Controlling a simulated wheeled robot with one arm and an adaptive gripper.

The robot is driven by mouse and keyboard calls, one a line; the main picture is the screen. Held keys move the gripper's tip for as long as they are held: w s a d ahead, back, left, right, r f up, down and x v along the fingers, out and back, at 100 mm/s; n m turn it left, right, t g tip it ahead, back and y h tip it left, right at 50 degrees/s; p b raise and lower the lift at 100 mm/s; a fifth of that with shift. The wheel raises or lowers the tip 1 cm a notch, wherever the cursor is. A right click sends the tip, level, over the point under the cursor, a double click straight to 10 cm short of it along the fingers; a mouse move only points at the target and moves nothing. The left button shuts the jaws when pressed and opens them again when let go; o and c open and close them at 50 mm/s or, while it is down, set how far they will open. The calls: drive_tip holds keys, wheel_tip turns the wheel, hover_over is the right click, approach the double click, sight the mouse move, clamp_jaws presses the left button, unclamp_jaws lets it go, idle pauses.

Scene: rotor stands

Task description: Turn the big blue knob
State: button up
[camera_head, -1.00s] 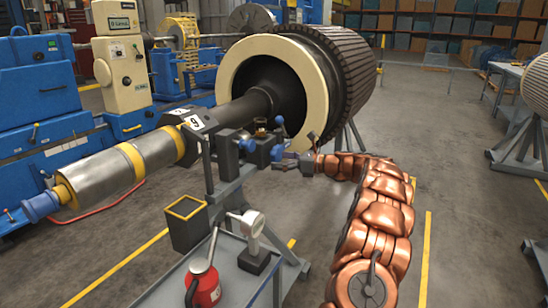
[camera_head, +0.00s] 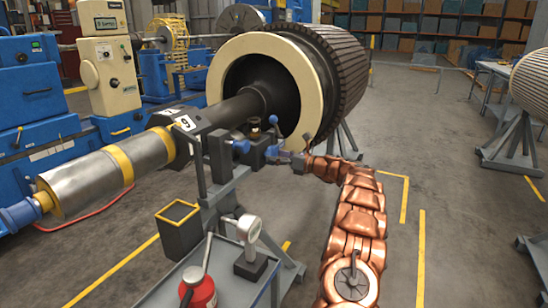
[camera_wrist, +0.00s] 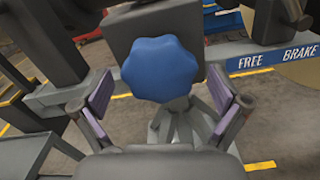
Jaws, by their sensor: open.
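The big blue knob (camera_wrist: 158,68) is lobed and faces the camera in the wrist view, in front of a dark block (camera_wrist: 185,30). My gripper (camera_wrist: 160,93) is open, with one purple-padded finger to the left of the knob and one to the right. Gaps show between the pads and the knob, so neither finger appears to touch it. In the head view my gripper (camera_head: 285,156) is at the right side of the block on the stand, and the knob (camera_head: 271,153) shows only as a small blue patch there.
A FREE/BRAKE label (camera_wrist: 273,60) is right of the knob. The large rotor (camera_head: 330,80) stands behind.

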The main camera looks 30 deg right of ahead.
drive_tip(key=shift+w+a, duration=0.15)
drive_tip(key=shift+w, duration=0.15)
drive_tip(key=shift+c, duration=0.5)
drive_tip(key=c, duration=1.1)
drive_tip(key=shift+o, duration=0.2)
drive_tip(key=shift+a+n, duration=0.1)
drive_tip(key=shift+n, duration=0.3)
